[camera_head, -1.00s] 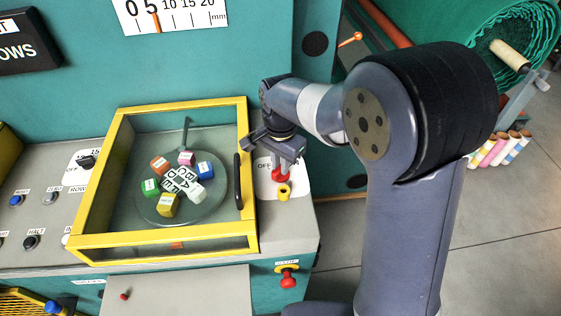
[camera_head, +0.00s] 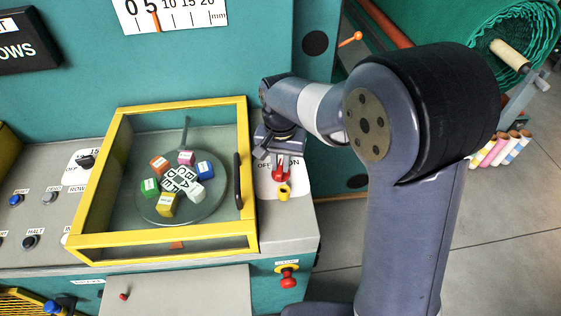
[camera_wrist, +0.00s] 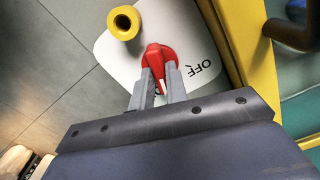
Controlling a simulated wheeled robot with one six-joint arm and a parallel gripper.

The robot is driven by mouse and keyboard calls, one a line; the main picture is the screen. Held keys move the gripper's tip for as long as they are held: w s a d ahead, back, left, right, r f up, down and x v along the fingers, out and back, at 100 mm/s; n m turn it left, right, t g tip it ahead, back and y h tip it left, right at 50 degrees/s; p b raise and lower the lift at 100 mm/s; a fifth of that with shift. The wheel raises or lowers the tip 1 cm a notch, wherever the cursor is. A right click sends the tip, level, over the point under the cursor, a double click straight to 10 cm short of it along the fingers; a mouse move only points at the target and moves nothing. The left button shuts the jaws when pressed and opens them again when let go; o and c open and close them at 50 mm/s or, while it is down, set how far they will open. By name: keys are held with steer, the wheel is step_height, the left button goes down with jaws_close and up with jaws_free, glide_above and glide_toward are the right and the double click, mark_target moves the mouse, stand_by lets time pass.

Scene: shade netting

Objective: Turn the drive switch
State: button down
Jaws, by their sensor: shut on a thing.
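The drive switch is a red rotary knob (camera_wrist: 158,62) on a white plate (camera_wrist: 185,28) with OFF and ON lettering. In the wrist view my gripper (camera_wrist: 160,78) has its two grey fingers on either side of the knob's red handle, shut on it. In the head view the red knob (camera_head: 281,173) shows below my gripper (camera_head: 281,158), at the right end of the console. The OFF lettering is readable in the wrist view; the ON lettering is mostly covered by my gripper there.
A yellow ring-shaped post (camera_head: 284,192) stands close to the knob. The yellow-framed glass cover (camera_head: 248,215) with a black handle (camera_head: 238,180) stands just left, over a round plate with coloured blocks. A red stop button (camera_head: 288,278) is on the console front.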

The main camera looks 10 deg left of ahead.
mark_target(281, 166)
steer(key=n, duration=1.2)
steer(key=shift+n, duration=0.3)
stand_by(0.4)
steer(key=c, duration=1.4)
jaws_free()
steer(key=shift+r, duration=0.1)
step_height(281, 166, up, 11)
steer(key=b, duration=0.1)
steer(key=shift+f, duration=0.2)
